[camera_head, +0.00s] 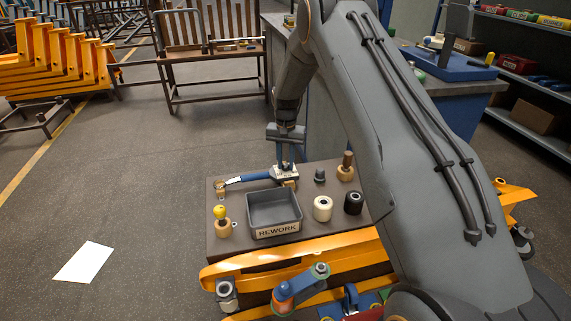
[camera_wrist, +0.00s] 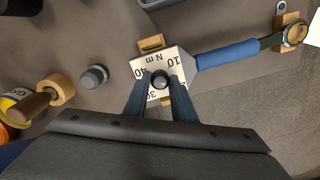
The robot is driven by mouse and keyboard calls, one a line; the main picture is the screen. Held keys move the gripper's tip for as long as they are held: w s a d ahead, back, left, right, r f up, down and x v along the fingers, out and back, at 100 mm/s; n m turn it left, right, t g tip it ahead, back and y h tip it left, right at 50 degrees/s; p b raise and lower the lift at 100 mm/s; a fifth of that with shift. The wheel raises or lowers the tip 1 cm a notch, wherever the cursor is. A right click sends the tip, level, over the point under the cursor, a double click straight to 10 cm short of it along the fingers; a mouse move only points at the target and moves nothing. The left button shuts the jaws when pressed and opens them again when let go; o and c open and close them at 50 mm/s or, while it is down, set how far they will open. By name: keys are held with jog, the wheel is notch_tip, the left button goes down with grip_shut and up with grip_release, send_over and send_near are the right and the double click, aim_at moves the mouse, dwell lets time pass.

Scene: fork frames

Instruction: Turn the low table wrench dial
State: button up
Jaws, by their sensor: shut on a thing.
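The torque wrench with a blue handle (camera_head: 252,177) lies along the back of the low dark table (camera_head: 240,254), on wooden supports. It also shows in the wrist view (camera_wrist: 228,55). Its dial is a pale square plate (camera_wrist: 176,57) marked 10, 30, 40 and N m, with a small round dark knob (camera_wrist: 160,80) at its middle. My gripper (camera_wrist: 161,84) points down over the plate, its two fingers shut on the knob from both sides. In the head view my gripper (camera_head: 286,164) stands at the wrench's right end. The fingers hide part of the plate's lower markings.
On the table stand a grey REWORK tray (camera_head: 275,230), a cream roller (camera_head: 322,208), a black roller (camera_head: 354,203), a yellow-topped peg (camera_head: 222,224), a wooden peg (camera_head: 346,167) and a small dark cap (camera_head: 320,175). The cap is near the dial. Floor to the left is mostly clear.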

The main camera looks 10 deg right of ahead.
aim_at(286, 165)
jog(key=shift+m, duration=0.7)
jog(key=o, duration=1.1)
jog(key=shift+c, duration=0.2)
notch_tip(286, 165, up, 7)
jog(key=shift+r+b, duration=0.1)
jog(key=shift+b, duration=0.4)
jog(key=shift+r, duration=0.35)
